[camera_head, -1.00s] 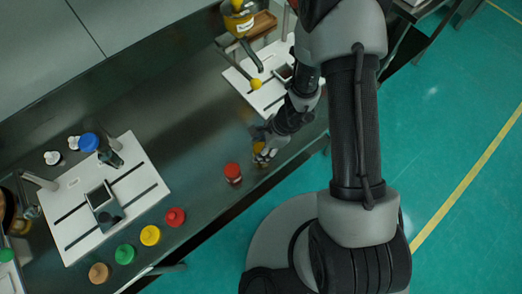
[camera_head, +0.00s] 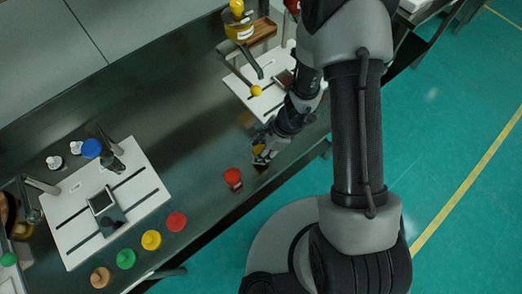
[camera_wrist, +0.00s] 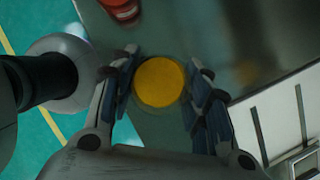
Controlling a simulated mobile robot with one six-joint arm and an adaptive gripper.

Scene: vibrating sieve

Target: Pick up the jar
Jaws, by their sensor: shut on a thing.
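The jar with a round yellow lid (camera_wrist: 159,82) sits between the two fingers of my gripper (camera_wrist: 160,90) in the wrist view. My gripper is shut on it, with a finger pad against each side. In the head view my gripper (camera_head: 263,152) is over the front edge area of the dark bench, with a bit of the yellow jar (camera_head: 259,152) showing at its tip. The jar's body is mostly hidden. I cannot tell whether its base touches the bench.
A red-lidded jar (camera_head: 232,175) stands close by on the bench (camera_head: 190,110); it also shows in the wrist view (camera_wrist: 120,8). A white board (camera_head: 150,180) with a device and several coloured-lid jars are at left. Another white board (camera_head: 243,88) is behind my gripper.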

